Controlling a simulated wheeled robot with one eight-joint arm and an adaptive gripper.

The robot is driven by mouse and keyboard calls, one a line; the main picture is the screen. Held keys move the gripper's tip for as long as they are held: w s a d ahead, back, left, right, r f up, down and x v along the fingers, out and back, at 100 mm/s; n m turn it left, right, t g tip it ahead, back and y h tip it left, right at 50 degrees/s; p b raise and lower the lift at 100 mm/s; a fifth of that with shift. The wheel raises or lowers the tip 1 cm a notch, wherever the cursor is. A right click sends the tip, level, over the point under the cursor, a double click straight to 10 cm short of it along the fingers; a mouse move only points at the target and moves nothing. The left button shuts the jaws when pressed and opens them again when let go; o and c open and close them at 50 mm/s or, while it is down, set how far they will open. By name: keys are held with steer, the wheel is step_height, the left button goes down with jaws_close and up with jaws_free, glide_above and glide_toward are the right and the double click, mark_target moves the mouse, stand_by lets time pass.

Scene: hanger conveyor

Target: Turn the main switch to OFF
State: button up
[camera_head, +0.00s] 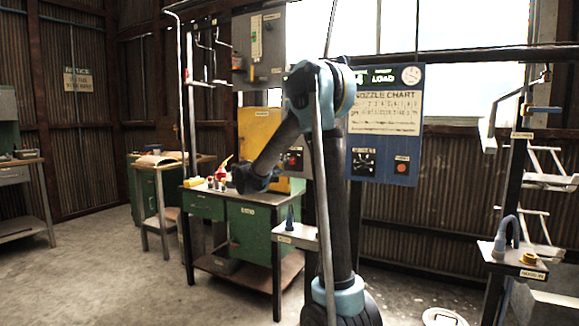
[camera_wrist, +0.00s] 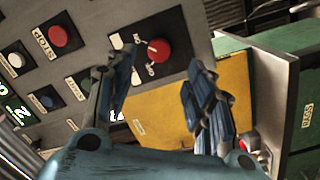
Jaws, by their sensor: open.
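The red rotary knob (camera_wrist: 158,50) that looks like the main switch sits on a black square plate at the edge of a grey control panel (camera_wrist: 112,22) in the wrist view. A small white mark shows on the knob, with small position labels around it; I cannot read its setting surely. My gripper (camera_wrist: 160,75) is open, its two dark fingers spread below the knob on either side, apart from it and empty. In the head view my gripper (camera_head: 240,180) is small and dark above the green workbench, its fingers hard to make out.
A red STOP button (camera_wrist: 58,36), a white button (camera_wrist: 15,60) and dark buttons share the panel. A yellow panel (camera_wrist: 172,105) lies behind the fingers, with a green cabinet (camera_wrist: 303,97) at right. The green workbench (camera_head: 248,225) holds small items; open floor lies left.

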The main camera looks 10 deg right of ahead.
mark_target(291, 162)
steer(key=x, duration=0.7)
steer(key=shift+w+d, duration=0.2)
steer(key=shift+c, duration=0.6)
steer(key=c, duration=1)
steer(key=shift+o, duration=0.2)
steer(key=shift+d, duration=0.1)
